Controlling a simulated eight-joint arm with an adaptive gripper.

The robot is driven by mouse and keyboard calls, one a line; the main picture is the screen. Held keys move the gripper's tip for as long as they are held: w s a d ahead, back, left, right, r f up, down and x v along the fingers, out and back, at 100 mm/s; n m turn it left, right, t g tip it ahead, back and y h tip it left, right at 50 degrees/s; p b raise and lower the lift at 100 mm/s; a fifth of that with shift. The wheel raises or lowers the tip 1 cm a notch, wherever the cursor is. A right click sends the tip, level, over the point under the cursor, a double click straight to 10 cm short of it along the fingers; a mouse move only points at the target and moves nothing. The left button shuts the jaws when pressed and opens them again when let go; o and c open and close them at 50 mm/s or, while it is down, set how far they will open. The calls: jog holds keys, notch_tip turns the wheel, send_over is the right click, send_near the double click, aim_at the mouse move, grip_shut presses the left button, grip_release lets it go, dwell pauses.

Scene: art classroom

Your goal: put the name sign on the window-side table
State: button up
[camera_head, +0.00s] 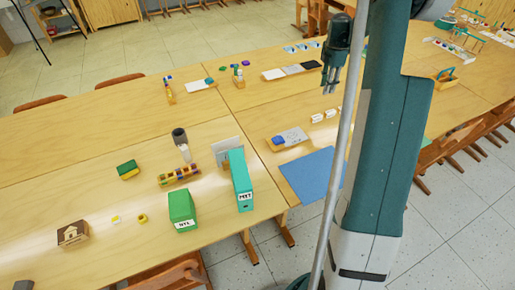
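My gripper (331,88) hangs fingers down above the back tables, at upper centre. Its fingers look close together; I cannot tell whether they are open or shut, and nothing is clearly seen between them. No thing is surely the name sign. A small brown block with a white house picture (73,233) lies at the front left of the near-left table (50,185). A pale upright plate (223,151) stands behind a teal binder (240,180), which partly hides it. No window shows, so I cannot tell which table is the window-side one.
The back-left tabletop (80,130) is largely clear.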

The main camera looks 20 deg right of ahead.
jog(key=s+a+r+m+t, duration=0.1)
jog(key=s+a+r+m, duration=0.4)
jog(key=a, duration=0.6)
jog(key=s+a+r+t, duration=0.1)
jog(key=s+a+r, duration=0.1)
jog(key=a+r, duration=0.65)
jog(key=s+a+r+m+t, duration=0.1)
jog(key=s+a+r+m, duration=0.3)
jog(key=a, duration=0.8)
jog(key=s+a+f+m+t, duration=0.2)
jog(key=s+a+m, duration=0.5)
jog(key=s+a, duration=1.4)
jog(key=s+t, duration=0.1)
jog(key=s, duration=0.1)
jog(key=shift+s+a+t, duration=0.35)
jog(key=shift+t, duration=0.05)
jog(key=shift+f, duration=0.25)
